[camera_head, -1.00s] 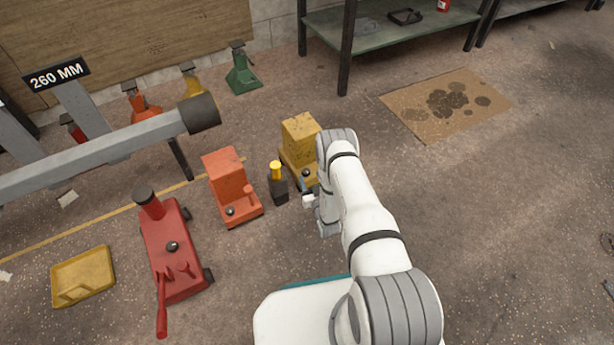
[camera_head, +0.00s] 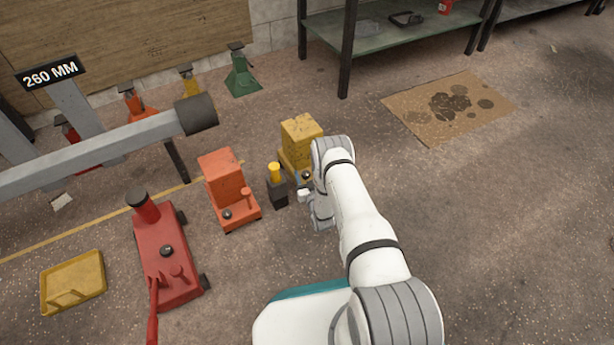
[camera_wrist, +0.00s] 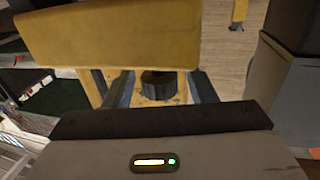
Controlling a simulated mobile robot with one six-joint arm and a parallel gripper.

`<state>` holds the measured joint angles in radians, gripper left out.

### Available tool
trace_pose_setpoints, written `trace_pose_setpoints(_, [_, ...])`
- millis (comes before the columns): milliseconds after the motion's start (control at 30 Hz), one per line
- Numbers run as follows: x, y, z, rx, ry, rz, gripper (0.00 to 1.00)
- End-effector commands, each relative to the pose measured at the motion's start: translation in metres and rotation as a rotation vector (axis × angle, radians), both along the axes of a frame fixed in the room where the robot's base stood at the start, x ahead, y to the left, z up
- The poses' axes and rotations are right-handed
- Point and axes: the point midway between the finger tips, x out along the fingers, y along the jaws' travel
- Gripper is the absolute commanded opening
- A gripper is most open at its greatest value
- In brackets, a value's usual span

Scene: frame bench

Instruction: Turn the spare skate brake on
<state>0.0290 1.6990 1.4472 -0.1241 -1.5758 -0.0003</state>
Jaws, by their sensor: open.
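A yellow block-shaped skate (camera_head: 300,133) stands on the floor, just beyond my gripper. A round black knob (camera_head: 306,175) sits on its low front part. In the wrist view the knob (camera_wrist: 158,85) shows in front of the yellow upright block (camera_wrist: 110,38). My gripper (camera_wrist: 160,90) is open, with one finger on each side of the knob; I cannot tell whether they touch it. In the head view my gripper (camera_head: 304,190) is partly hidden by my arm. A similar orange skate (camera_head: 228,178) with a black knob stands to the left. No label shows which is the spare.
A dark block with a yellow cap (camera_head: 277,186) stands close left of my gripper. A red floor jack (camera_head: 165,255) and a yellow tray (camera_head: 72,282) lie further left. A grey beam (camera_head: 100,150) crosses the left side. The floor right of my arm is clear, with stained cardboard (camera_head: 450,105) beyond.

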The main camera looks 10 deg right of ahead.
Motion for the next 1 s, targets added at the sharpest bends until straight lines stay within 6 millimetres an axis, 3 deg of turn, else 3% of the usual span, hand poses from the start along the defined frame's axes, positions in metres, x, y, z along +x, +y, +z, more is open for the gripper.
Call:
trace_pose_setpoints(100, [-0.0001, -0.0003, 0.0003, 0.000, 0.000, -0.001, 0.51])
trace_pose_setpoints(633, [-0.0004, -0.0011, 0.0001, 0.000, 0.001, -0.002, 0.08])
trace_pose_setpoints(1000, [-0.0004, -0.0031, 0.0000, 0.000, 0.001, 0.060, 0.07])
